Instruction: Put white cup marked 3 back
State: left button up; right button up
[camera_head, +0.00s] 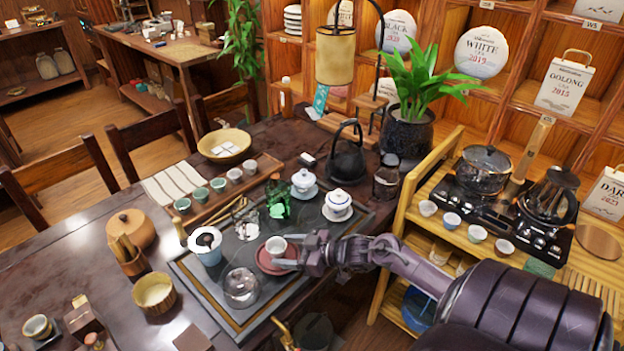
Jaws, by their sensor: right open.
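A small white cup (275,245) stands upright on a dark red saucer (268,268) on the dark tea tray; no number can be read on it. My right gripper (287,253) reaches in from the right, with its open fingers at the cup's right side. I cannot tell whether the fingers touch the cup. A row of small cups, green ones (200,195) and white ones (234,175), stands on a narrow wooden tray (222,204) behind. My left gripper is not in view.
A glass bowl (241,288), a white-and-blue vessel (206,246), a green glass (277,200) and two lidded white cups (338,204) crowd the tea tray (197,283). A wooden cart (400,219) with cups and glass kettles stands right. Bare table (85,262) shows at left.

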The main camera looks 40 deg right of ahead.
jog(key=v, duration=0.8)
jog(key=shift+d+r, duration=0.2)
jog(key=shift+r, duration=0.2)
jog(key=shift+s, duration=0.1)
